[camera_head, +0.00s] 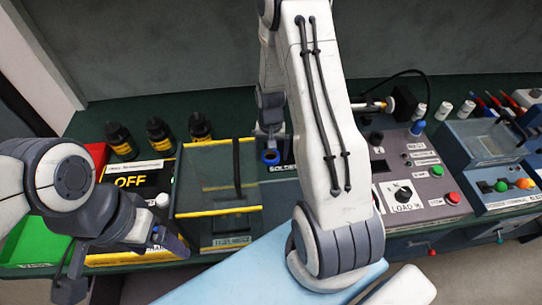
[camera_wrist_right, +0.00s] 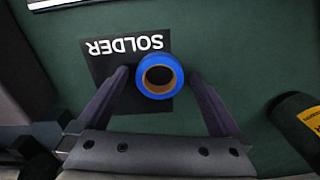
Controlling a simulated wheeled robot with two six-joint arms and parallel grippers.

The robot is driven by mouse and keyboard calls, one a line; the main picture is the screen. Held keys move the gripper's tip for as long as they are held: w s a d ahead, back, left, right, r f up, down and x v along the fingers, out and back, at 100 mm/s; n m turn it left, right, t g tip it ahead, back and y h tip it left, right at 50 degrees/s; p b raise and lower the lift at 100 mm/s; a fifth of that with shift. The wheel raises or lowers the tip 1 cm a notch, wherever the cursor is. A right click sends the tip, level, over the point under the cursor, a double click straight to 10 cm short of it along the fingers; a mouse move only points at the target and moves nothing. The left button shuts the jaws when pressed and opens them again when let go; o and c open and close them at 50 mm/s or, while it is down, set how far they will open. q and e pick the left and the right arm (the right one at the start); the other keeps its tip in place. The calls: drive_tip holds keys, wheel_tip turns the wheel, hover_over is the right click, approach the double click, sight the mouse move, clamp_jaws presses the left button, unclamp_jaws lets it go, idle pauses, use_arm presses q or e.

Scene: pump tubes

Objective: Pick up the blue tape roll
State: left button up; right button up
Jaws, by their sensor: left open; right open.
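The blue tape roll (camera_head: 271,157) lies on the green bench by the black SOLDER label, in the middle of the head view. In the right wrist view, the blue tape roll (camera_wrist_right: 160,90) shows as a ring with a dark centre, overlapping the SOLDER label (camera_wrist_right: 130,68). My right gripper (camera_wrist_right: 158,74) is open, with one finger on each side of the roll. A thin gap shows at the right finger; contact at the left finger is unclear. In the head view my right gripper (camera_head: 270,135) is above the roll. My left gripper (camera_head: 118,262) is open and empty at the lower left.
A clear box with yellow edges (camera_head: 218,208) stands left of the roll. Several black bottles (camera_head: 158,134) stand behind it. A grey control box (camera_head: 430,190) is to the right. A dark bottle (camera_wrist_right: 300,118) is near the right finger in the wrist view.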

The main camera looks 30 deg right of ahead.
drive_tip(key=c, duration=1.3)
drive_tip(key=shift+r, duration=0.1)
